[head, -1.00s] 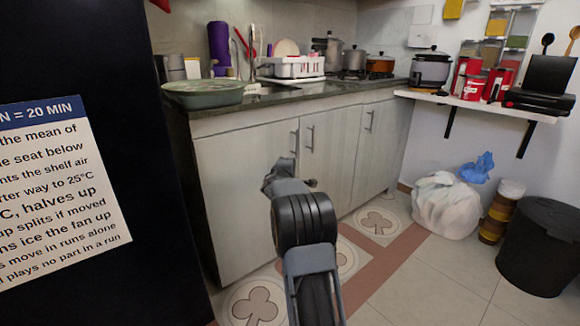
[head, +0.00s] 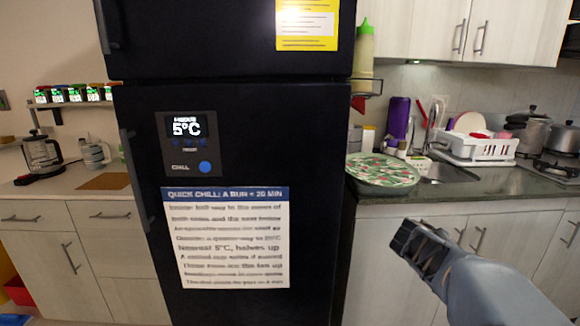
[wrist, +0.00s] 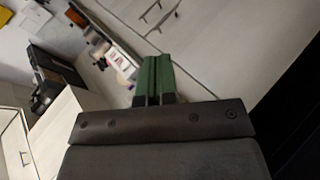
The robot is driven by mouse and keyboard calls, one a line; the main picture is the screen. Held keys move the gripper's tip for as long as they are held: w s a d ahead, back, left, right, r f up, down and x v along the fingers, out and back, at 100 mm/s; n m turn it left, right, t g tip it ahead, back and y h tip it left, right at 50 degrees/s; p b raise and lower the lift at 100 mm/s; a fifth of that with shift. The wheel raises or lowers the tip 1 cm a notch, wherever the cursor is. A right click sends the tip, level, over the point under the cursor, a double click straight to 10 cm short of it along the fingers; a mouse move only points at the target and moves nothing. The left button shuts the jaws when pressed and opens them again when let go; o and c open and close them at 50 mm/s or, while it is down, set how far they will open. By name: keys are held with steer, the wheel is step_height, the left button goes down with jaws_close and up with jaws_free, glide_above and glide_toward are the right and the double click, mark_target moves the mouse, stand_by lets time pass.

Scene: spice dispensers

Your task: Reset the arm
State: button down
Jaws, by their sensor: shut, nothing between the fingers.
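My arm enters at the lower right of the head view and points up and to the left. Its dark end, my gripper (head: 412,240), is in front of the lower cabinet doors beside the black fridge. Its fingertips are hard to make out there. In the wrist view the two green fingers of my gripper (wrist: 155,72) lie side by side, shut, with nothing held. A tilted, blurred view of pale cabinets and a counter is behind them.
The black fridge (head: 240,120) stands in the middle with a display and a notice (head: 228,240). Right of it are a round patterned tray (head: 382,170) and a white dish rack (head: 478,147) on the counter. At left are a coffee maker (head: 42,155) and several spice jars (head: 75,94).

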steer(key=s+a+r+y+p, duration=0.5)
steer(key=s+a+p, duration=0.3)
steer(key=a, duration=0.2)
steer(key=s+a+r+g+y+p, duration=0.1)
steer(key=s+a+r+y+p, duration=0.3)
steer(key=s+a+r+p, duration=0.3)
steer(key=s+a+p, duration=0.1)
steer(key=a+p, duration=0.1)
steer(key=a, duration=0.1)
steer(key=shift+s+a+r+m+y, duration=0.2)
steer(key=shift+a+r+m+y, duration=0.1)
steer(key=shift+r+y, duration=0.1)
